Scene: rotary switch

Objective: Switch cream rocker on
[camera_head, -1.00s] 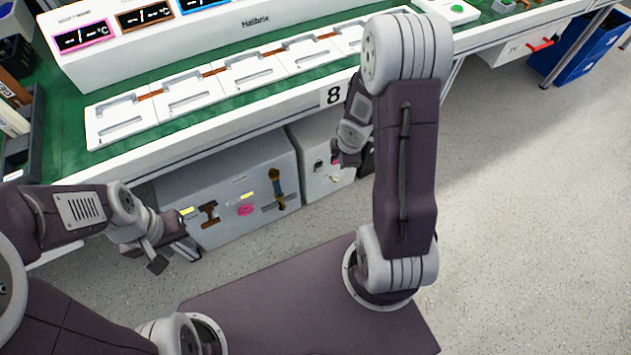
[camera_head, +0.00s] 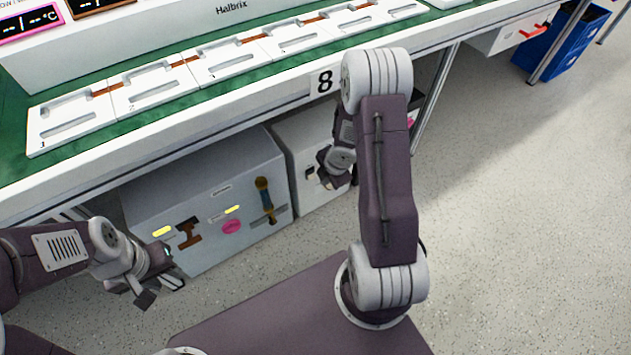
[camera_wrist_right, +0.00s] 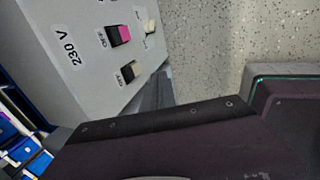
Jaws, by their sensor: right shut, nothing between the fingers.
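I cannot tell the rockers' positions. In the head view this appears to be the small pale box (camera_head: 307,150) under the bench. My right gripper (camera_head: 326,182) is shut and empty in front of that box; contact is unclear. My left gripper (camera_head: 160,291) is open and empty, in front of the larger grey cabinet.
The larger grey cabinet (camera_head: 210,200) carries brown, pink and yellow parts. The white bench edge (camera_head: 150,150) runs above both boxes, with numbered white trays (camera_head: 70,125) on top. A blue bin (camera_head: 562,45) stands at the far right. Speckled floor on the right is clear.

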